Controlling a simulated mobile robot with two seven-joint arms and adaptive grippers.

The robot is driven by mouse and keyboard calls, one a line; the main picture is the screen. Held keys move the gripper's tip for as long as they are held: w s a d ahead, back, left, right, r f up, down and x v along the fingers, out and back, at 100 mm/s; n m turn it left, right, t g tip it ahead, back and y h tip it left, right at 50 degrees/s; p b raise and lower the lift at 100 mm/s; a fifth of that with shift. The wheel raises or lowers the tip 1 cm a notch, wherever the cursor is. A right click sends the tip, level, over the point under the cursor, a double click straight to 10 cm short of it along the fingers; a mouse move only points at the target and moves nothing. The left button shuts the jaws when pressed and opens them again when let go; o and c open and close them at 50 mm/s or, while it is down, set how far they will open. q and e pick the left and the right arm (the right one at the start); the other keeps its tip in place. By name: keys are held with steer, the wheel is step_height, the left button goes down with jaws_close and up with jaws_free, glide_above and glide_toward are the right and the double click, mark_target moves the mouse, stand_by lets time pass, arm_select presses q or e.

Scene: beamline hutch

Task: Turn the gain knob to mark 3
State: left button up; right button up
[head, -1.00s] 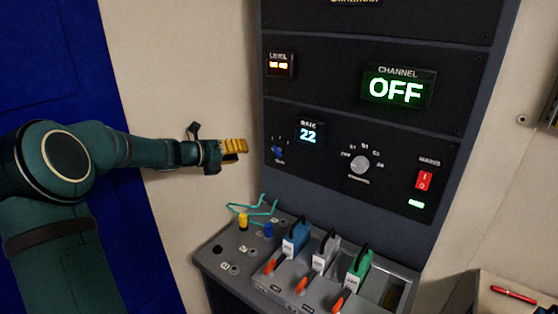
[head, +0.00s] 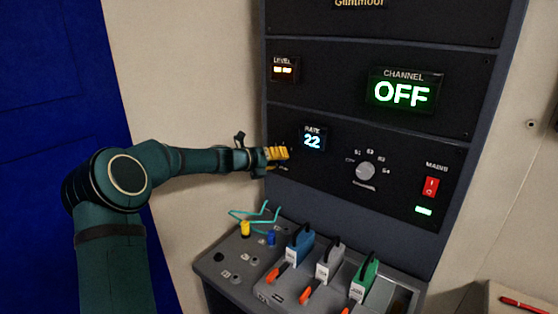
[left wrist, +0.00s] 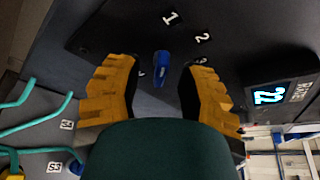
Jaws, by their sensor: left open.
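The gain knob, a small blue knob (left wrist: 162,66) on the black panel, shows in the left wrist view between my two yellow fingers. Printed marks 1 (left wrist: 170,18) and 2 (left wrist: 203,38) lie around it; a further mark beside the right finger is mostly covered. I cannot tell which mark the knob points to. In the head view my left gripper (head: 283,155) is at the panel's left side, over the knob's place, and hides it. The gripper is open, a finger on either side of the knob, with no clear contact. My right gripper is out of view.
The rate display (head: 312,139) reads 22, right of my gripper. A grey channel selector (head: 366,171), red mains switch (head: 431,186) and OFF display (head: 403,94) are further right.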

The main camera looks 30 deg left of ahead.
arm_select(q)
steer(key=shift+w+d+f, duration=0.1)
steer(key=shift+w+d, duration=0.05)
steer(key=shift+w, duration=0.25)
jaws_close()
